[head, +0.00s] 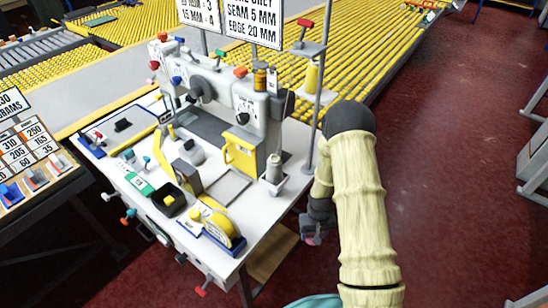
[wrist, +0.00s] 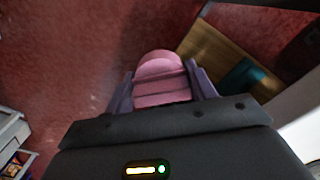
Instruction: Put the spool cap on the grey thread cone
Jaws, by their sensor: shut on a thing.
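The grey thread cone (head: 274,170) stands upright in a small white holder at the right edge of the white sewing table. A pink ridged piece, seemingly the spool cap (wrist: 161,80), is between the two purple fingers of my gripper (wrist: 161,88). My gripper (head: 317,236) is shut on it, beyond the table's right edge, to the right of and lower in the picture than the cone. Only a little of the pink cap (head: 311,240) shows in the head view. The cone is not seen in the wrist view.
The sewing machine (head: 250,120) stands behind the cone, and a thin grey pole (head: 315,130) with a yellow thread cone (head: 311,76) rises nearby. A yellow tape roll (head: 222,230) lies at the table's front. A wooden shelf (head: 271,254) is under the table. Red floor is open to the right.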

